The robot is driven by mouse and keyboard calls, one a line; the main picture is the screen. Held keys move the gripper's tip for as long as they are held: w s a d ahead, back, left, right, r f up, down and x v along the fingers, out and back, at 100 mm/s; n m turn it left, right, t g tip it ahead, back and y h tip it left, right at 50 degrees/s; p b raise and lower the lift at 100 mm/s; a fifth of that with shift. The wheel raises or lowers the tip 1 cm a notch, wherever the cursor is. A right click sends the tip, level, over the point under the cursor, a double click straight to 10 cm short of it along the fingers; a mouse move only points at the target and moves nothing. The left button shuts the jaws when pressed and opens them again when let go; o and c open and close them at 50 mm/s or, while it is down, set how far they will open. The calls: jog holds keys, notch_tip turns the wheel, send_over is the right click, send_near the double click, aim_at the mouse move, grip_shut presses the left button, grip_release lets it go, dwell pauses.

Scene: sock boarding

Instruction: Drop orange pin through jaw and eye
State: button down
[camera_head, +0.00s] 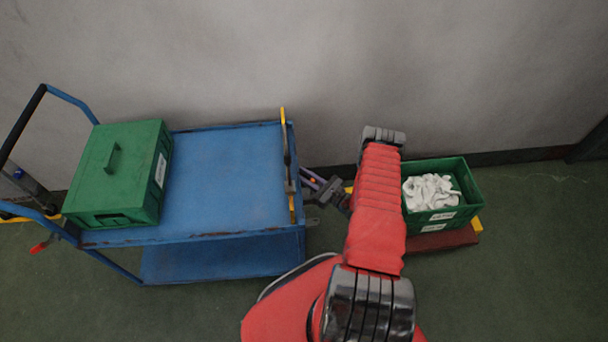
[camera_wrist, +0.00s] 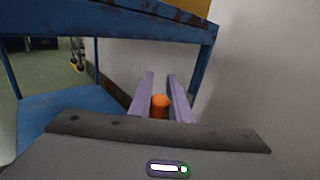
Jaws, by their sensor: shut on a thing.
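My gripper (camera_wrist: 161,98) is shut on the orange pin (camera_wrist: 160,107). Its two purple fingers stand on either side of the pin in the wrist view. In the head view my gripper (camera_head: 316,182) is at the right end of the blue trolley (camera_head: 225,180), where only a speck of orange shows. A small grey bracket (camera_head: 312,222) sticks out from that end of the trolley, below my gripper in the picture. I cannot make out a jaw or an eye, or whether they line up; my arm hides part of that area.
A green lidded box (camera_head: 118,170) stands on the trolley. Right of my arm, a green crate (camera_head: 437,222) of white socks sits on a low red base (camera_head: 440,241). The grey wall (camera_head: 300,60) is close behind.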

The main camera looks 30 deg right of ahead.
jog(key=shift+f, duration=2.25)
jog(key=shift+f, duration=0.1)
jog(key=c, duration=1.6)
grip_release()
jog(key=shift+o, duration=0.2)
jog(key=shift+s+d, duration=0.1)
jog(key=shift+s, duration=0.05)
jog(key=v, duration=1.3)
jog(key=shift+s+d, duration=0.15)
jog(key=shift+s, duration=0.1)
